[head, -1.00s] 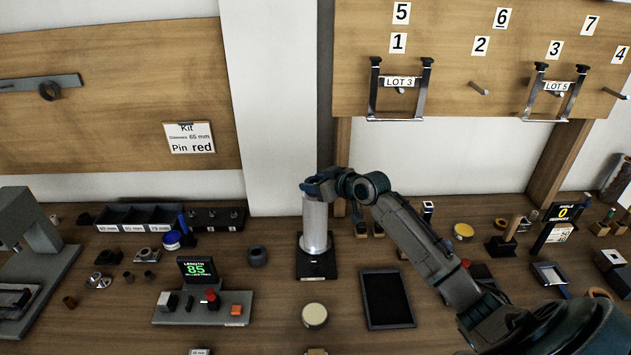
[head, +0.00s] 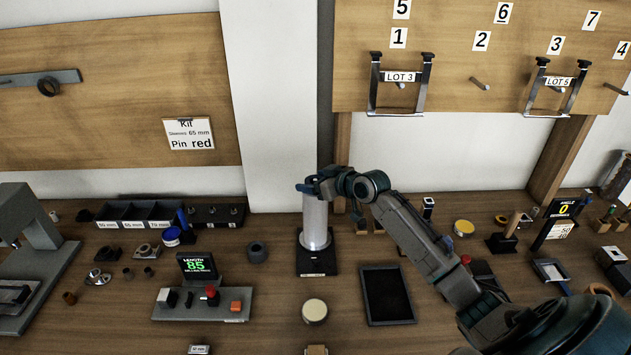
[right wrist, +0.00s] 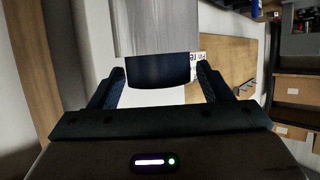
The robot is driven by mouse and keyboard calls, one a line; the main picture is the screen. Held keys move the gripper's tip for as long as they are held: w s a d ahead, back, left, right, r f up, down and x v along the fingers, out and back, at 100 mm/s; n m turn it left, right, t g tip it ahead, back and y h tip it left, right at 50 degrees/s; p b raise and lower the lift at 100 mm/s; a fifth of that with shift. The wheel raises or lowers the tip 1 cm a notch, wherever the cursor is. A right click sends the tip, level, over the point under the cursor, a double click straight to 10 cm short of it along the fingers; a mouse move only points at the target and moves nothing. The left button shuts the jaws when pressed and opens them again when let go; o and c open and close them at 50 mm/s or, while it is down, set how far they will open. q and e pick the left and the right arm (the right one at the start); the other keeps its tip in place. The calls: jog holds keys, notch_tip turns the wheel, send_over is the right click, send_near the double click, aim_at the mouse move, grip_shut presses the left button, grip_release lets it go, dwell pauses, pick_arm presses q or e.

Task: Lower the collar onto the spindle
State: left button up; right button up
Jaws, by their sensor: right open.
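The spindle (head: 315,222) is a tall pale silver cylinder standing upright on a black base (head: 317,262) near the middle of the bench. My right gripper (head: 312,186) is at the top of the spindle in the head view and hides much of that end. In the right wrist view, a dark blue curved band, seemingly the collar (right wrist: 157,72), sits between the fingers at the end of the grey cylinder (right wrist: 152,28). My right gripper (right wrist: 160,82) is open, one finger on each side of the band. How far the collar sits over the spindle cannot be told. My left gripper is not in view.
A button box (head: 203,304) with a green "85" display (head: 197,265) stands left of the spindle. A black tray (head: 388,296) lies to the right, and a cream-topped round piece (head: 315,311) in front. A dark ring (head: 257,252) is close on the left.

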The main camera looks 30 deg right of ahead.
jog(key=shift+s, duration=0.1)
jog(key=shift+s+d+r, duration=0.1)
jog(key=shift+s+d, duration=0.05)
jog(key=shift+s, duration=0.15)
jog(key=b+v, duration=0.3)
jog(key=v, duration=0.7)
dwell(0.4)
